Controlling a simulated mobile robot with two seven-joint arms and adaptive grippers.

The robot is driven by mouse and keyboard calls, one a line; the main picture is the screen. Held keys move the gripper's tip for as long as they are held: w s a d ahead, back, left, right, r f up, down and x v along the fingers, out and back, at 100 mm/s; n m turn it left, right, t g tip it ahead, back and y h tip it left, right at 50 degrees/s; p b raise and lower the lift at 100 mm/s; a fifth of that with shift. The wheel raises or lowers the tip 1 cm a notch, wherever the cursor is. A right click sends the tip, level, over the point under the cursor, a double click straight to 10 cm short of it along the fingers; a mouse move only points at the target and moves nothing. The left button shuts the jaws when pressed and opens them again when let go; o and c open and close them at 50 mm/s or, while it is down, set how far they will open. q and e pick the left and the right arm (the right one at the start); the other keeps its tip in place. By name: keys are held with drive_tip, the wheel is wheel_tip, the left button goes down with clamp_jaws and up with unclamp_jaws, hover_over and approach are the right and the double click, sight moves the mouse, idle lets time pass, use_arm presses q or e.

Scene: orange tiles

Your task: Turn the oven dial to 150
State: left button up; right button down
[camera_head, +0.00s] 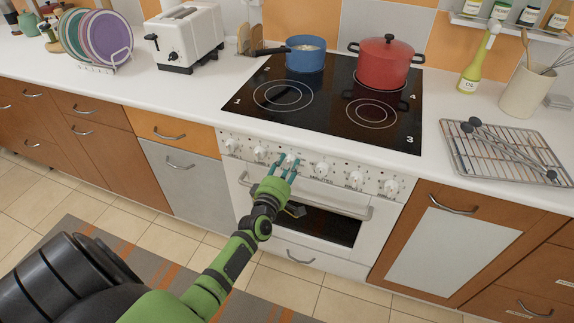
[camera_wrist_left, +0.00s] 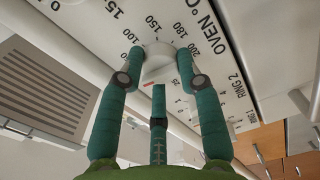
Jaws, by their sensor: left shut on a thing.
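The oven's white control panel (camera_head: 306,168) carries a row of round white dials. The oven dial (camera_wrist_left: 158,62) is white, with numbers such as 100, 150 and 200 printed around it and "OVEN °C" beside it in the left wrist view. My left gripper (camera_head: 289,160) reaches up from below to the panel front. Its teal fingers (camera_wrist_left: 161,60) are shut on the oven dial, one on each side. The dial's pointer mark cannot be made out, so its setting is unclear. My right gripper is not in view.
Neighbouring dials (camera_head: 321,168) sit close on both sides. The oven door handle (camera_head: 318,200) runs just below the panel. A blue pot (camera_head: 305,57) and a red pot (camera_head: 384,66) stand on the black hob (camera_head: 322,104). A wire rack (camera_head: 480,160) lies at the right.

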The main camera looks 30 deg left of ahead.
use_arm(q)
drive_tip(key=m+p, duration=0.1)
drive_tip(key=m, duration=0.4)
drive_tip(key=shift+r+p, duration=0.1)
drive_tip(key=shift+p, duration=0.2)
drive_tip(key=m+p, duration=0.1)
drive_tip(key=m, duration=0.5)
drive_tip(key=m+p, duration=0.1)
drive_tip(key=m, duration=0.9)
drive_tip(key=shift+m, duration=0.5)
drive_tip(key=o, duration=1.1)
drive_tip(key=shift+o, duration=0.2)
